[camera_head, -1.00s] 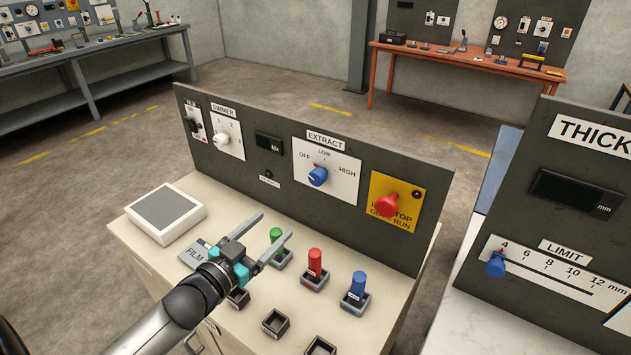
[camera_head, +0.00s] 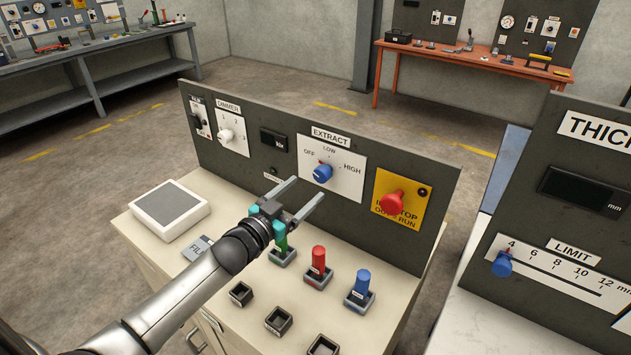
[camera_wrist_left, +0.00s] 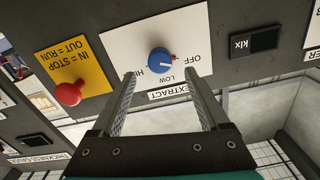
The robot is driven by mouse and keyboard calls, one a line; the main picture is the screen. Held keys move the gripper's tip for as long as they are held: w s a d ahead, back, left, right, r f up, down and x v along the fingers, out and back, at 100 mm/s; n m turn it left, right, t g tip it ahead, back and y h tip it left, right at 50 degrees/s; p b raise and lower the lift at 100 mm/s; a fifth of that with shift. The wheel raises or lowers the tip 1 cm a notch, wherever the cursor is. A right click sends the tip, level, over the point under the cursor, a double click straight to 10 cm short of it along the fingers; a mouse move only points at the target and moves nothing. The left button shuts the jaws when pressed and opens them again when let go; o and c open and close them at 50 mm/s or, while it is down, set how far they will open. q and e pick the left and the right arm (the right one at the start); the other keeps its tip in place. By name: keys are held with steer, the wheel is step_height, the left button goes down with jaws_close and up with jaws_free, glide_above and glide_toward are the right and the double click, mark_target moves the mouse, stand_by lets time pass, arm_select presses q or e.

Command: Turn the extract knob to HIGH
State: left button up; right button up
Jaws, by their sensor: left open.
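The extract knob (camera_head: 322,173) is a blue round knob on a white plate marked OFF, LOW and HIGH, under the EXTRACT label (camera_head: 330,137). My left gripper (camera_head: 308,187) is open and empty, a little in front of and below the knob. In the left wrist view the fingertips (camera_wrist_left: 159,76) lie to either side of the knob's lower edge, apart from it. My right gripper is in neither view.
The red stop button (camera_head: 392,202) on its yellow plate stands right of the knob. The dimmer knob (camera_head: 226,136) is to the left. Below, green (camera_head: 281,244), red (camera_head: 318,262) and blue (camera_head: 362,284) handles stand upright on the cream bench (camera_head: 205,262).

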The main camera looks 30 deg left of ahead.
mark_target(319, 177)
arm_select(q)
steer(key=shift+w+d+b, duration=0.15)
steer(key=shift+w+d, duration=0.05)
steer(key=shift+w, duration=1.2)
steer(key=shift+w+d+b, duration=0.15)
steer(key=shift+w+d, duration=0.05)
steer(key=shift+w, duration=1.15)
jaws_close()
